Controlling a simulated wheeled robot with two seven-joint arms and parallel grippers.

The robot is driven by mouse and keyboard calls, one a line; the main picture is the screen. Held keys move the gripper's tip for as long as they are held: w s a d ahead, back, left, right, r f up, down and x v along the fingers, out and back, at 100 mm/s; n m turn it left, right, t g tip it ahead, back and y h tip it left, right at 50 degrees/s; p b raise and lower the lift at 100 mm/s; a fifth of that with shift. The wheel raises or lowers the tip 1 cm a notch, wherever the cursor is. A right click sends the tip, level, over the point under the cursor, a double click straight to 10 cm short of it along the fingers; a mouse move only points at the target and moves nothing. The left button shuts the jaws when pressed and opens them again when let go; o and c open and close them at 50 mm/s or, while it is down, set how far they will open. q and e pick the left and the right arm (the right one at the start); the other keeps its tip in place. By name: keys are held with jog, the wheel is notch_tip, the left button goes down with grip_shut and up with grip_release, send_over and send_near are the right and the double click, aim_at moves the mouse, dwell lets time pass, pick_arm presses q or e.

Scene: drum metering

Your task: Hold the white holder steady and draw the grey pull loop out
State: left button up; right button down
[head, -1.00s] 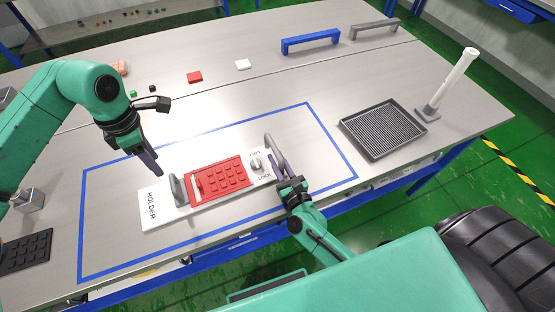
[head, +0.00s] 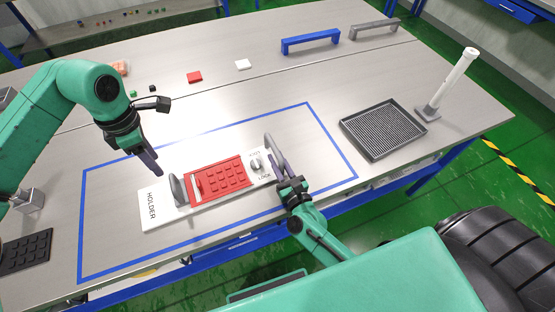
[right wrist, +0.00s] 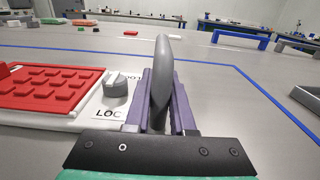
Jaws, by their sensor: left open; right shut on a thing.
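The white holder (head: 153,208), marked HOLDER, lies flat inside the blue outline on the table. My left gripper (head: 154,165) is open and empty, above the holder's left part, apart from the handle.
A dark ribbed tray (head: 382,130) and a white post on a grey base (head: 455,80) stand to the right. Blue (head: 310,40) and grey (head: 374,29) bar handles stand at the back. A red piece (head: 194,77) and a white piece (head: 242,64) lie behind the outline.

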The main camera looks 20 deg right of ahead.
aim_at(171, 183)
pick_arm(q)
jog(key=shift+c, duration=0.2)
dwell(0.5)
jog(key=f+n, duration=0.3)
jog(key=n, duration=0.2)
jog(key=f+n+h, duration=0.1)
jog(key=f+n, duration=0.2)
jog(key=n, duration=0.3)
jog(key=f+n+h, duration=0.1)
jog(key=f+n, duration=0.2)
jog(key=n, duration=0.2)
jog(key=shift+a+f+n, duration=0.2)
jog(key=shift+a+n, duration=0.1)
jog(key=shift+n, duration=0.1)
grip_shut()
jog(key=shift+r, duration=0.1)
dwell(0.6)
